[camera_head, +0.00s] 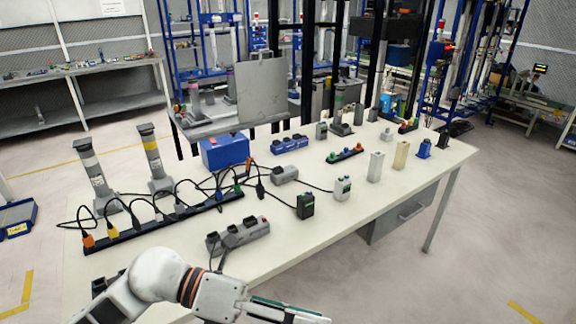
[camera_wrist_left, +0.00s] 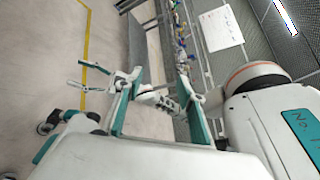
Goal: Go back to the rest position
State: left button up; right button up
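My left arm enters the head view from the bottom left. Its gripper (camera_head: 290,310) lies low in front of the table's near edge, pointing right and partly cut off by the frame. In the left wrist view its two teal fingers (camera_wrist_left: 157,92) stand apart with nothing held between them. My right gripper (camera_wrist_left: 76,77) shows small in the left wrist view, beyond the left fingers, its fingers spread and apparently empty. The right arm is not in the head view.
A white table (camera_head: 330,227) bears a long black power strip (camera_head: 165,222), grey posts (camera_head: 153,158), a blue box (camera_head: 225,151), a grey socket block (camera_head: 238,236) and several small devices. A drawer (camera_head: 405,212) hangs beneath. The floor at right is clear.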

pick_arm(q)
jog(key=w+a+r+n+t+h, duration=0.1)
jog(key=w+r+n+t+h, duration=0.5)
jog(key=n, duration=0.5)
jog(key=w+a+f+n+t+y, duration=0.4)
jog(key=a+f+n+t+y, duration=0.3)
jog(key=n, duration=0.3)
jog(key=w+a+f+n+t+y, duration=0.3)
jog(key=a+f+n+t+y, duration=0.25)
jog(key=f+n+t, duration=0.35)
jog(key=s+a+f+n+g+y, duration=0.2)
jog(key=s+a+f+n+g, duration=0.1)
jog(key=f, duration=0.5)
jog(key=s+a+f+n+g+y, duration=0.2)
jog(key=s+a+f+n+g, duration=0.1)
jog(key=f, duration=0.4)
jog(key=s+a+f+n+g+y, duration=0.2)
jog(key=s+a+f+n, duration=0.1)
jog(key=s+f, duration=0.3)
notch_tip(320, 180, down, 3)
jog(key=shift+a+r+n+g, duration=0.2)
jog(key=shift+a+n+g, duration=0.15)
jog(key=shift+n, duration=0.35)
jog(key=shift+s, duration=0.1)
